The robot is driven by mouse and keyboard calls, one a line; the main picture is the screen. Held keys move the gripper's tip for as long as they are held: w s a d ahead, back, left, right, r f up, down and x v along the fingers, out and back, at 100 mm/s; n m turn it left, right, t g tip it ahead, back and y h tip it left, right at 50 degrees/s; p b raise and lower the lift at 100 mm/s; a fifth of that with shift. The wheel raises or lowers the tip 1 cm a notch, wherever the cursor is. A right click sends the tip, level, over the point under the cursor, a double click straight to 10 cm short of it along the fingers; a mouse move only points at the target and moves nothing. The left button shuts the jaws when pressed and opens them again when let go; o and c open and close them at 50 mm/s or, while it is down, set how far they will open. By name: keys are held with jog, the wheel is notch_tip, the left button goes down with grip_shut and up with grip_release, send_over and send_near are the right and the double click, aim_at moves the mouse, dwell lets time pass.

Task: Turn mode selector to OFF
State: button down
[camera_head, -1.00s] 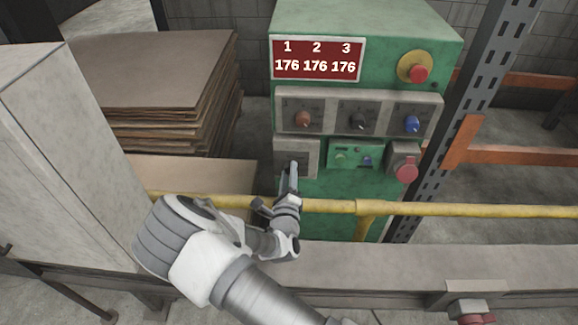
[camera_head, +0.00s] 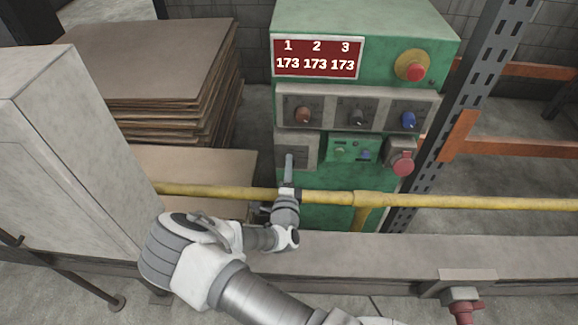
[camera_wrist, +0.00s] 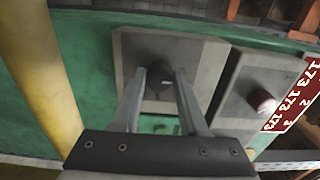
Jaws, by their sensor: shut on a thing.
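The dark round mode selector knob (camera_wrist: 158,77) sits on a small grey square panel, low on the left of the green control cabinet's front. In the head view this grey panel (camera_head: 302,160) is partly covered by my gripper (camera_head: 289,157). In the wrist view the two fingers of my gripper (camera_wrist: 160,80) stand on either side of the knob and are shut on it. A small pale mark shows on the knob, but its position labels cannot be read. The display (camera_head: 316,56) reads 173 under 1, 2 and 3.
Above the selector is a row with red-brown (camera_head: 303,114), black (camera_head: 357,117) and blue (camera_head: 408,119) knobs. A red emergency button (camera_head: 415,72) is at upper right. A yellow rail (camera_head: 460,203) crosses below the panels, close to my wrist. A grey cabinet (camera_head: 75,160) stands left.

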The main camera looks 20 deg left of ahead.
dwell(0.4)
jog(key=shift+c, duration=2.2)
grip_release()
jog(key=shift+s, duration=0.1)
jog(key=v, duration=1.7)
jog(key=shift+d, duration=0.15)
jog(key=shift+r, duration=0.1)
